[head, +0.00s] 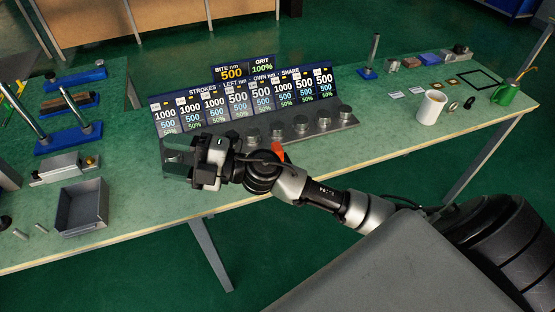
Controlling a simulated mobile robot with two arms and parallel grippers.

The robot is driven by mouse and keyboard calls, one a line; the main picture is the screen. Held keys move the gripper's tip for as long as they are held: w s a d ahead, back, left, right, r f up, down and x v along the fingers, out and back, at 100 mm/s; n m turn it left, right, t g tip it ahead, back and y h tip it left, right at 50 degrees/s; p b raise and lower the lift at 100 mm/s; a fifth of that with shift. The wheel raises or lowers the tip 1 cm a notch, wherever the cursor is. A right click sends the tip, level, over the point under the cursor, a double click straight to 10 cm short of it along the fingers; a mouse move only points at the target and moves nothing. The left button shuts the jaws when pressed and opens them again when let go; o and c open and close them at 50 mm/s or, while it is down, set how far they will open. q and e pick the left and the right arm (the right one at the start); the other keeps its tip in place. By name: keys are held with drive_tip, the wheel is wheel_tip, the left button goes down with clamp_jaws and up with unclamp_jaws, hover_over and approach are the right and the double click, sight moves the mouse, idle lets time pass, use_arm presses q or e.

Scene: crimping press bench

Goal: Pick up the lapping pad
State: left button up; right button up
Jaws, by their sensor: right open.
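My right gripper (180,157) is open and empty, its fingers pointing left over the front edge of the green bench, beside the left end of the row of knobs. No item is clearly recognisable as the lapping pad. Small flat candidates are a blue block (430,59) at the back right and a brown block (78,103) on a blue base at the left; I cannot tell whether either is the pad. The gripper is apart from both. My left gripper is not in view.
Blue-based rods (68,138) and a grey tray (83,209) are at the left.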

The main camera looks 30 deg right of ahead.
wheel_tip(320, 180, down, 4)
drive_tip(key=n+g+h, duration=0.1)
drive_tip(key=n+g, duration=0.7)
drive_tip(key=g+h, duration=0.4)
drive_tip(key=h, duration=1.2)
hover_over(277, 147)
drive_tip(key=f, duration=0.3)
drive_tip(key=shift+s+d, duration=0.15)
drive_tip(key=shift+s, duration=0.15)
wheel_tip(277, 147, down, 5)
drive_tip(key=shift+d+r, duration=0.1)
drive_tip(key=shift+r, duration=0.1)
drive_tip(key=shift+w+f+p, duration=0.2)
drive_tip(key=shift+f+p, duration=0.05)
drive_tip(key=shift+f, duration=1.2)
drive_tip(key=shift+w+f+p, duration=0.15)
drive_tip(key=shift+f+p, duration=0.1)
drive_tip(key=shift+f, duration=1.2)
clamp_jaws()
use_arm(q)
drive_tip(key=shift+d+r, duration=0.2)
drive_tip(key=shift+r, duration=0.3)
use_arm(e)
drive_tip(key=shift+r, duration=0.1)
